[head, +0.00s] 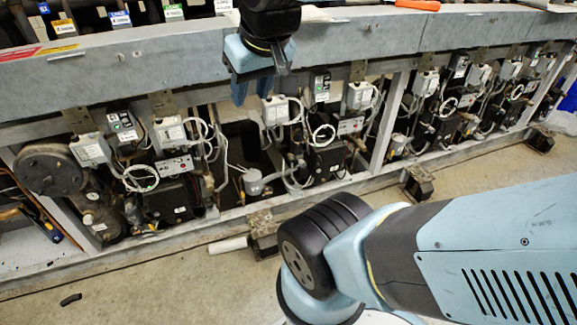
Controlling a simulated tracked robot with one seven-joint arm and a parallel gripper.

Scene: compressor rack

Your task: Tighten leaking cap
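I cannot tell which part is the leaking cap, and no leak is visible.
A large round dark flange (50,170) is at the rack's left end. Dark support feet (419,184) and a white pipe end (228,245) stick out at the base. A small black piece (70,299) lies on the open concrete floor. My arm covers the lower right.

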